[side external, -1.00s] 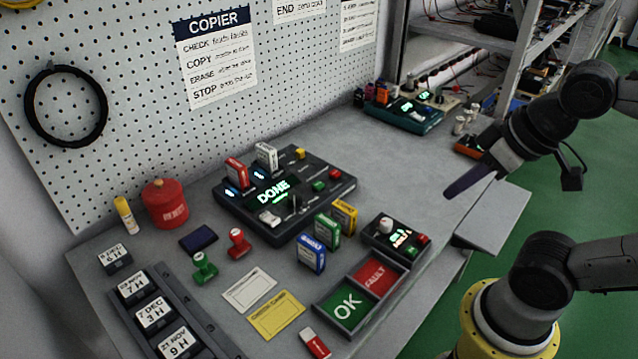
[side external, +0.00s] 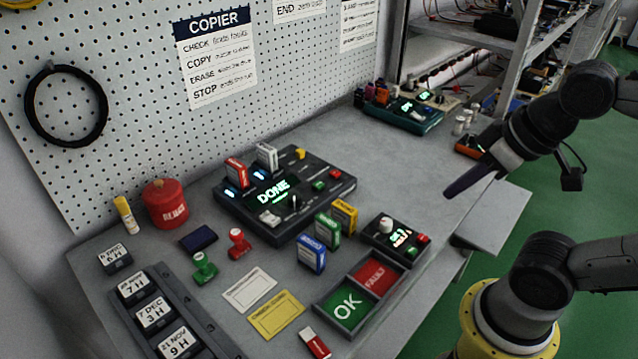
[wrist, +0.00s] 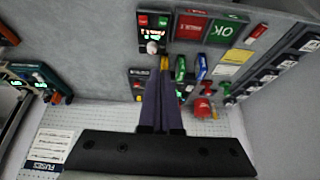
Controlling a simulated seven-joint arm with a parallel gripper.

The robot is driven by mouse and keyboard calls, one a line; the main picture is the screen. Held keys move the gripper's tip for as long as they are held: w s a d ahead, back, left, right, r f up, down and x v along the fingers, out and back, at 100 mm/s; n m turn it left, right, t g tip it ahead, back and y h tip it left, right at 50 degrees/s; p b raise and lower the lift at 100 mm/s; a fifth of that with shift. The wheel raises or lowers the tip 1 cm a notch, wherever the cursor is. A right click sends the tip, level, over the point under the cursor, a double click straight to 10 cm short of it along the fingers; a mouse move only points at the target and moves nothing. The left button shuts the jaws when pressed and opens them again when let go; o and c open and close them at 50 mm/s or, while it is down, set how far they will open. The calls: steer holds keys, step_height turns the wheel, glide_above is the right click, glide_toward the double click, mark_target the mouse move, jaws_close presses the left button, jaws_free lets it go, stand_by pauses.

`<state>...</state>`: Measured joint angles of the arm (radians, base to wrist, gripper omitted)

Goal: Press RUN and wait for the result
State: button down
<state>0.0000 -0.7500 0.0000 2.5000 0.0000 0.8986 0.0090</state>
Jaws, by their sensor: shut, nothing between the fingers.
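The black copier unit (side external: 250,205) lies on the bench with its green display reading DONE. Red and white cartridges (side external: 236,172) stand in it at its back left. A green button (side external: 319,185) and a red button (side external: 335,173) sit on its right part; I cannot read a RUN label. A smaller black box (side external: 385,245) to its front right has a lit display, a white knob and a red button. My gripper (side external: 447,195) is shut and empty, raised right of both units and touching neither. The wrist view shows its two dark fingers together (wrist: 163,82).
Blue, green and yellow cartridges (side external: 311,254) stand between the units. A tray marked OK and FAULT (side external: 325,309) lies in front. Stamps, cards, a red canister (side external: 165,203) and date blocks fill the left. A teal unit (side external: 405,118) stands at the back. The right bench middle is clear.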

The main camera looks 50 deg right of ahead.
steer(key=w+d+r+n+t+h, duration=0.1)
steer(key=w+d+r+t+h, duration=0.15)
steer(key=w+r, duration=0.35)
steer(key=w+d+r+n+t+h, duration=0.1)
steer(key=w+d+r+t, duration=0.25)
steer(key=w, duration=0.55)
steer(key=n+g+y, duration=0.3)
steer(key=n+y, duration=0.3)
steer(key=n, duration=0.4)
glide_above(323, 185)
step_height(323, 185, down, 14)
steer(key=shift+f, duration=0.2)
steer(key=shift+f+h, duration=0.1)
steer(key=shift+h, duration=0.15)
steer(key=shift+f, duration=4.25)
steer(key=shift+f, duration=0.1)
